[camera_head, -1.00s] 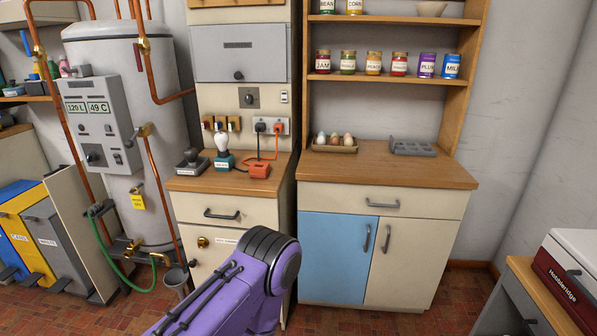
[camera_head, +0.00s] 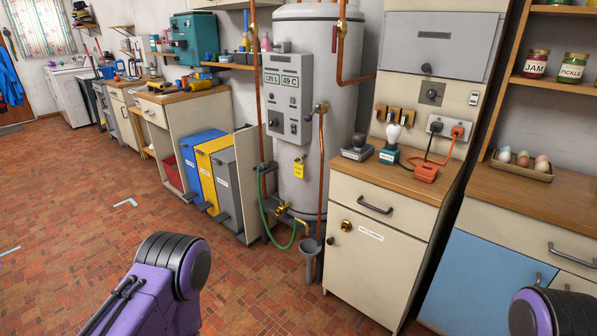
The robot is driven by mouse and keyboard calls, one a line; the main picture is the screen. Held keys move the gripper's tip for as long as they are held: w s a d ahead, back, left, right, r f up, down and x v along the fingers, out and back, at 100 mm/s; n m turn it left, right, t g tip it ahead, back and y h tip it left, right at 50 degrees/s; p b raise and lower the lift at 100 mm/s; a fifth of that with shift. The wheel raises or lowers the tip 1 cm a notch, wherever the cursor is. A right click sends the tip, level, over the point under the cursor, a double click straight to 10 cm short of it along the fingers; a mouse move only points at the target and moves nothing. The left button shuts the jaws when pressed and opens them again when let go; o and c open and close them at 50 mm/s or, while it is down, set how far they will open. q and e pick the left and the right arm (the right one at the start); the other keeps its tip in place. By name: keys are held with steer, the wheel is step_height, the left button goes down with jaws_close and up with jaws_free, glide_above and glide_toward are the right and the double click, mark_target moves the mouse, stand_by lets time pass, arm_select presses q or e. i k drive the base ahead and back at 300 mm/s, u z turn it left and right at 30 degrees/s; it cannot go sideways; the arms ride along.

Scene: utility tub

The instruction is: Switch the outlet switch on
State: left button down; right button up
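A white double wall outlet (camera_head: 447,127) is in the head view, on the panel above the small counter. A black plug (camera_head: 436,127) sits in its left side and an orange plug (camera_head: 458,131) in its right side. Their cords run down to the counter. The outlet's small switches are too small to read as on or off. A separate white wall switch (camera_head: 474,98) is above and to the right of it. Only purple links of my two arms show at the bottom edge; neither gripper is in view.
The small cabinet (camera_head: 385,222) under the outlet carries a light bulb stand (camera_head: 391,142), a dark grey device (camera_head: 357,149) and an orange block (camera_head: 425,173). A water heater (camera_head: 309,110) stands to its left. The tiled floor (camera_head: 160,190) is open at left and centre.

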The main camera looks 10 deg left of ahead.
mark_target(475, 96)
steer(key=u, duration=1.3)
steer(key=i, duration=3.2)
steer(key=z, duration=5.2)
